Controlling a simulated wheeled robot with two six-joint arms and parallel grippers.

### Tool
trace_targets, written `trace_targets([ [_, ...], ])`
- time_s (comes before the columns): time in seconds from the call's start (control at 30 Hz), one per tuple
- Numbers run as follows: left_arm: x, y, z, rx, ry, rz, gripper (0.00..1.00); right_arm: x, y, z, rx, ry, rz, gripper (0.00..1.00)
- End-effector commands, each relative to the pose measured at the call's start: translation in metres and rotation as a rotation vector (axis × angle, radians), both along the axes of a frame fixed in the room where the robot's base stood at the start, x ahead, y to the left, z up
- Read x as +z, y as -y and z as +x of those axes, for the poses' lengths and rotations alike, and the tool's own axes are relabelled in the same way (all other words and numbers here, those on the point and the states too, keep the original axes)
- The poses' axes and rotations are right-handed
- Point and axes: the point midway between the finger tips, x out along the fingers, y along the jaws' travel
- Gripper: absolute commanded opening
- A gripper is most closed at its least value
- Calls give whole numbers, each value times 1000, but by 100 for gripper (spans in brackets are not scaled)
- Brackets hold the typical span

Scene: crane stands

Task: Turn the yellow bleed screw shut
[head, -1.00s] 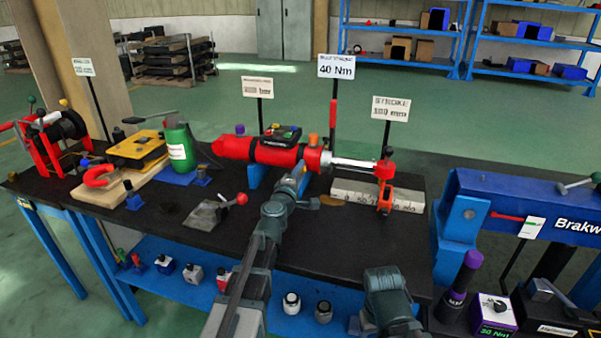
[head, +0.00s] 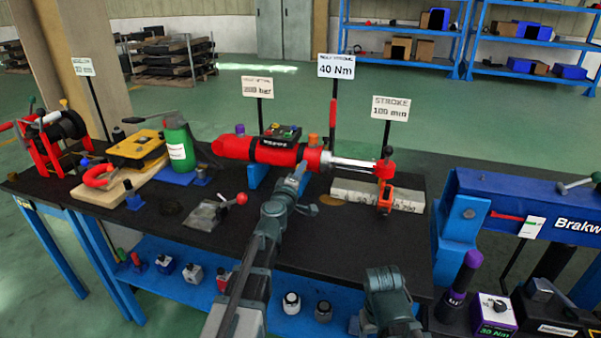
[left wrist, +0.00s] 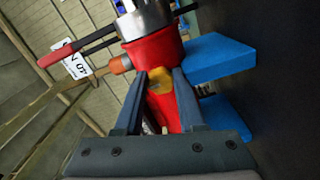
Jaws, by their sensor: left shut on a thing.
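The yellow bleed screw (left wrist: 158,82) is on the side of the red hydraulic cylinder, between the fingertips of my left gripper (left wrist: 159,92) in the left wrist view. My left gripper is shut on it. In the head view, my left gripper (head: 299,172) reaches the front of the red cylinder (head: 264,151), and the screw is hidden there behind the gripper. The cylinder also shows in the left wrist view (left wrist: 152,52). My right arm shows at the lower middle of the head view, but I do not make out its jaws.
The cylinder rests on blue supports (left wrist: 215,58). An orange cap (head: 313,139) stands on top, beside the gripper. A chrome rod (head: 352,163) runs right above a ruler block (head: 352,191). A red-handled lever (head: 237,200) lies left of my left arm. Bench surface in front is partly clear.

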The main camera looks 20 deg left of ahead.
Motion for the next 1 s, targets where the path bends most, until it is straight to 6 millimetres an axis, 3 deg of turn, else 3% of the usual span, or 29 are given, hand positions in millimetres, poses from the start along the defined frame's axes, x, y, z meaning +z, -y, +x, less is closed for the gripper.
trace_targets([
  [0.1, -1, 1, -2, -3, 0, 3, 0, -1, 0, 0, 0, 0, 0, 69],
  [0.13, -1, 1, -2, -3, 0, 3, 40, -1, 0, 0, 0, 0, 0, 69],
  [0.3, -1, 1, -1, -2, 0, 2, 69, 0, 0, 0, 0, 0, 0, 69],
  [0.67, 0, 0, -1, 0, -1, -35, 69, 0, 0, 0, 0, 0, 0, 69],
  [1.0, 1, 3, -1, -6, -15, -387, 69, 1, 0, 0, 0, 0, 0, 69],
])
